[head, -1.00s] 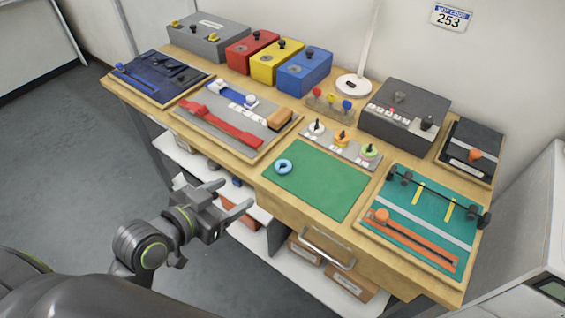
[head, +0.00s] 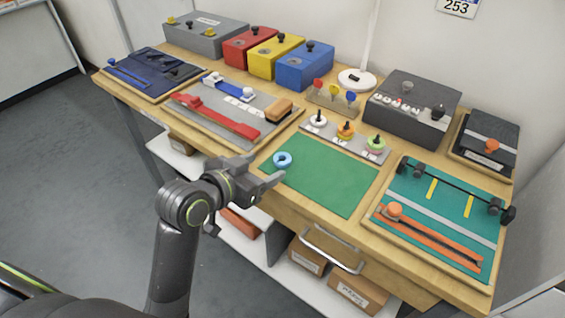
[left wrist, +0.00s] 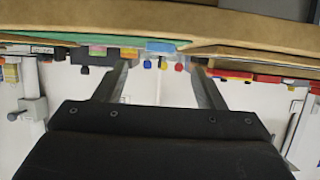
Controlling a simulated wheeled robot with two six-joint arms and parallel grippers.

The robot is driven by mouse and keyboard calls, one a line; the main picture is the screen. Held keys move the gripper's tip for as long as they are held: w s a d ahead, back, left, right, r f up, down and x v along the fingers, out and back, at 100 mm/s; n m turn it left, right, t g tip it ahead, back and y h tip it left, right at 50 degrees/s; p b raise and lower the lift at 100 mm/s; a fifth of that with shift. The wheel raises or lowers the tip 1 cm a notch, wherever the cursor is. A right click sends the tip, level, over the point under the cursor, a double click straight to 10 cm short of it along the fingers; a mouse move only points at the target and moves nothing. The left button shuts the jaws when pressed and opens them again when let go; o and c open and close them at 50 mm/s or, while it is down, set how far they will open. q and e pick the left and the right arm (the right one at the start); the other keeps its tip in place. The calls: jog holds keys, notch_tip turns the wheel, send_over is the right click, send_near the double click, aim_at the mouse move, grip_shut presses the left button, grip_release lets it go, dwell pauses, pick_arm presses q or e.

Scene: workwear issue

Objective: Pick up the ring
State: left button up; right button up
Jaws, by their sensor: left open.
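The light blue ring (head: 282,160) lies flat on the green mat (head: 325,182), near its left end. My left gripper (head: 266,170) is open and empty at the table's front edge, just in front of the ring and apart from it. In the left wrist view, which looks upside down, the two fingers of my left gripper (left wrist: 160,72) are spread. A light blue shape, seen edge-on between them, looks like the ring (left wrist: 160,46). My right gripper is not in view.
Behind the mat is a grey plate (head: 343,143) with white, orange and green rings on pegs. A board with a red strap (head: 217,117) lies left, and a teal board (head: 455,205) lies right. A drawer handle (head: 330,250) juts out below the table edge.

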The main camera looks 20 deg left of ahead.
aim_at(285, 157)
pick_arm(q)
jog(key=shift+x, duration=2.75)
jog(key=c, duration=1)
